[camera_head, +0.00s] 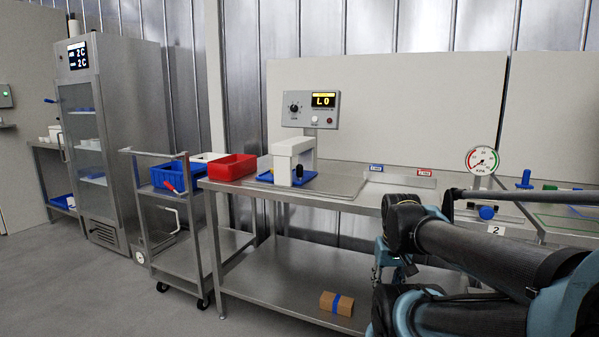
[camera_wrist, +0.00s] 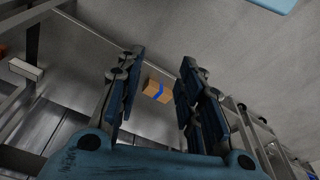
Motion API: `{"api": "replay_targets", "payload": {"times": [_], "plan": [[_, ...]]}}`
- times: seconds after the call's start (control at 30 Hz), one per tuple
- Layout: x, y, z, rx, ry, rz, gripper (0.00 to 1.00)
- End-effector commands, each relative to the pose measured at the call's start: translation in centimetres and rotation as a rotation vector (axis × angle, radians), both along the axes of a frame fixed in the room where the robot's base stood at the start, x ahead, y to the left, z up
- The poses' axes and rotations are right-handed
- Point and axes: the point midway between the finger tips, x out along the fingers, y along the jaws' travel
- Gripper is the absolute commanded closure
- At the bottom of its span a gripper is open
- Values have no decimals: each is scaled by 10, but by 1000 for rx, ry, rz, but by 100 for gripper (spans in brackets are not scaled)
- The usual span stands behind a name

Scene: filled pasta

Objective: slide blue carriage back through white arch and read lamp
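The white arch (camera_head: 292,150) stands on the steel bench in the head view. The blue carriage (camera_head: 283,178) lies at its foot, with parts showing on both sides of the arch. A dark knob (camera_head: 299,171) stands at the carriage's front. A grey control box (camera_head: 311,107) behind the arch has a display (camera_head: 323,100) lit "L0" and a small indicator (camera_head: 315,119). My gripper shows in the wrist view (camera_wrist: 155,95) with its two fingers apart and nothing between them close up. In the head view it is low in front of the bench, right of the arch and away from it.
A red bin (camera_head: 231,166) stands left of the arch. A cart with a blue bin (camera_head: 172,176) is further left. A pressure gauge (camera_head: 482,160) stands on the bench at right. A taped cardboard box (camera_head: 337,303) lies on the lower shelf (camera_head: 270,290). The bench right of the arch is fairly clear.

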Motion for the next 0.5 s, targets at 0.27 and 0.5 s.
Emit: {"api": "replay_targets", "payload": {"times": [0.27, 0.5], "plan": [[20, 16, 23, 48, -65, 70, 66], [107, 65, 81, 177, -253, 266, 66]]}}
